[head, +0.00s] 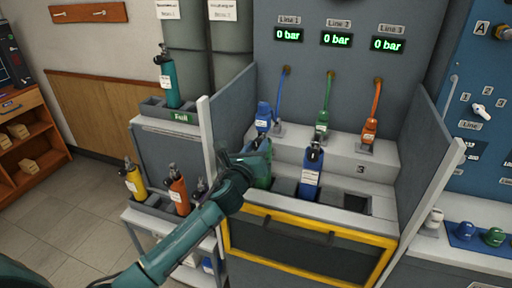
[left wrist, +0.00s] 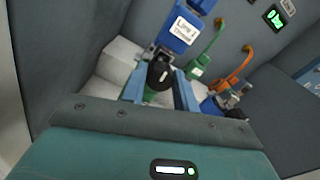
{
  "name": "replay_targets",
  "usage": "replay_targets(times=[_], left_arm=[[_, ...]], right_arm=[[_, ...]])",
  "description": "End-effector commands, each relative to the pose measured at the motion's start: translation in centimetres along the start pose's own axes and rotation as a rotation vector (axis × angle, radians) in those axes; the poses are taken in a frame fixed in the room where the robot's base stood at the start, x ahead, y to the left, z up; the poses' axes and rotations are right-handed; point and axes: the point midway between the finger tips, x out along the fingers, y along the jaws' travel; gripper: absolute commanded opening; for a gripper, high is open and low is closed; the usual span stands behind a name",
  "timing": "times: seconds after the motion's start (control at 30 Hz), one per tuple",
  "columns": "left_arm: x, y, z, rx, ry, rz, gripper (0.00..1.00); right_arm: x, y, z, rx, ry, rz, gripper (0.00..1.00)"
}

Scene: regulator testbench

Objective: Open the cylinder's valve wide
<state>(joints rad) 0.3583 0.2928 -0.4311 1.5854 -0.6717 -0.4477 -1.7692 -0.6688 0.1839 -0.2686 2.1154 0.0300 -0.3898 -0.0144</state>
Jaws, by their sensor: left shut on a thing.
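My left gripper (head: 258,148) is over the left slot of the test bench. In the left wrist view its two blue fingers (left wrist: 160,88) are shut on a round black valve knob (left wrist: 160,72) with a white mark. In the head view, a green cylinder (head: 263,179) stands in that slot, mostly hidden by my gripper; its valve is hidden there. A blue cylinder (head: 311,175) with a white label stands upright in the middle slot. It is also partly visible in the left wrist view (left wrist: 212,106). My right gripper is not in view.
Blue (head: 263,115), green (head: 322,122) and orange (head: 369,130) line connectors hang behind the slots. The three displays (head: 337,40) read 0 bar. The right slot (head: 356,204) is empty. Side walls (head: 432,165) flank the bay. Several cylinders stand on the rack at left, including a yellow one (head: 135,182).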

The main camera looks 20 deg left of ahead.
Motion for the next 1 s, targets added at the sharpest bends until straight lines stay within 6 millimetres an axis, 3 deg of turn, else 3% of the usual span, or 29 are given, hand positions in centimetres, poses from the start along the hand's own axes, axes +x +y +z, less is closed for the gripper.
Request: replay_targets(times=[1.0], left_arm=[[-0.03, 0.00, -0.06, -0.937, 0.001, 0.001, 0.06]], right_arm=[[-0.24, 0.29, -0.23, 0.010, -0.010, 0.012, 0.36]])
